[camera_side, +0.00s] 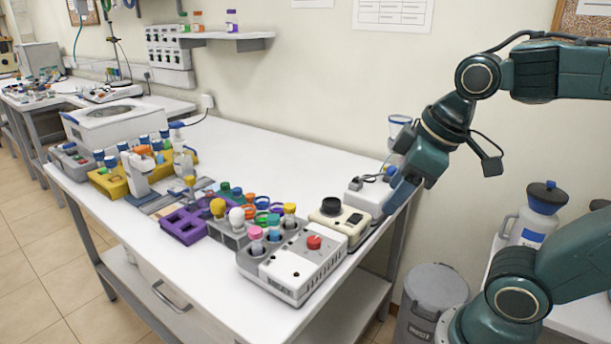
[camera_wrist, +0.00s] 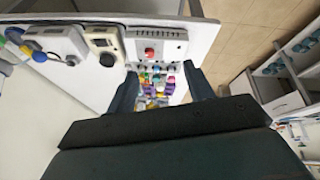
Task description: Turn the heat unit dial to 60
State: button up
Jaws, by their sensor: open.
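The heat unit (camera_side: 290,278) appears to be the pale grey box at the near right corner of the white table, with tubes in its wells. Its red dial (camera_side: 314,242) sits on top and is uncovered; its marks are too small to read. In the wrist view the unit (camera_wrist: 168,47) is ahead of the fingers, with the red dial (camera_wrist: 150,52) visible. My gripper (camera_side: 391,207) is right of and apart from the dial, by the table's right end. In the wrist view my gripper (camera_wrist: 160,70) has its two fingers spread wide, with nothing held.
A beige device (camera_side: 353,222) with a black round top stands just behind the heat unit. A white box (camera_side: 362,194) is close to my gripper. A purple rack (camera_side: 184,226) and several capped tubes stand left. The table's back middle is clear.

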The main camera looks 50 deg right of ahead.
jog(key=w+d+n+g, duration=0.1)
jog(key=w+n+g, duration=0.1)
jog(key=w+n, duration=0.7)
jog(key=n+g, duration=0.3)
jog(key=n, duration=0.7)
send_over(314, 239)
notch_tip(314, 239, down, 6)
notch_tip(314, 239, down, 14)
jog(key=shift+r, duration=0.1)
jog(key=shift+c, duration=0.2)
jog(key=c, duration=0.9)
